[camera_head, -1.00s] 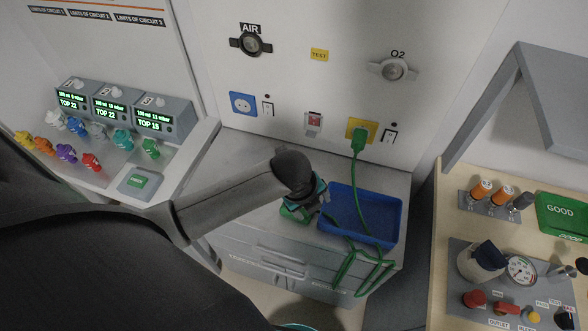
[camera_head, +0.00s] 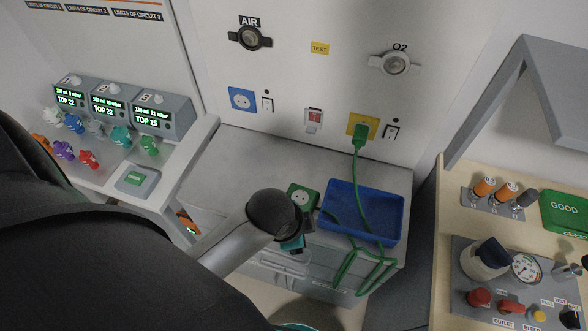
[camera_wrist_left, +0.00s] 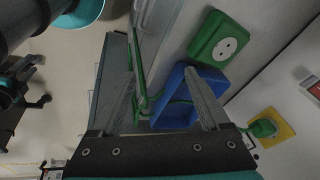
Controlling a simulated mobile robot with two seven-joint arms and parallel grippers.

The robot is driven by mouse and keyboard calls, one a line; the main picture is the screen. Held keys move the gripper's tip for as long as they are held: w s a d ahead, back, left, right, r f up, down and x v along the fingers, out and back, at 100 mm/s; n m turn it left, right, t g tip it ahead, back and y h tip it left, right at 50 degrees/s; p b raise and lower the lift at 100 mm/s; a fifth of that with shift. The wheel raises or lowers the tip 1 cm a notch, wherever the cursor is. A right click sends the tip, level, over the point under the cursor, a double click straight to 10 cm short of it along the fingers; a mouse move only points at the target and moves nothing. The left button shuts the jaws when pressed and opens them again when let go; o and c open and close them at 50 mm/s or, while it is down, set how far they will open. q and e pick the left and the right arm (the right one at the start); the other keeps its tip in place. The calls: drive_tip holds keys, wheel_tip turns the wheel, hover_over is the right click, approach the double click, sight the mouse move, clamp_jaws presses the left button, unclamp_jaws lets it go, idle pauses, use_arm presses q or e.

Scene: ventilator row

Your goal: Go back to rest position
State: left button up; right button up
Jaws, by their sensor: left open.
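My left gripper (camera_head: 296,240) hangs in front of the grey cabinet top, near its front edge, partly hidden behind my dark wrist. In the left wrist view its two fingers are apart, with nothing held between them (camera_wrist_left: 165,68). A green socket box (camera_head: 303,197) sits on the cabinet top just beyond the gripper, apart from it; it also shows in the left wrist view (camera_wrist_left: 218,40). My right gripper is not in view.
A blue tray (camera_head: 335,222) stands right of the socket box. A green cable (camera_head: 359,185) runs from the yellow wall socket (camera_head: 352,126) over the tray and hangs in loops in front. A control panel (camera_head: 75,150) is at left, a wooden bench (camera_head: 450,210) at right.

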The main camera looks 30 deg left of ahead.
use_arm(q)
drive_tip(key=f+n, duration=0.1)
drive_tip(key=s+f+n+b, duration=0.1)
drive_tip(key=f, duration=0.1)
drive_tip(key=a+f+n, duration=0.1)
drive_tip(key=shift+s+f+n+b, duration=0.3)
drive_tip(key=shift+s+f+b, duration=0.05)
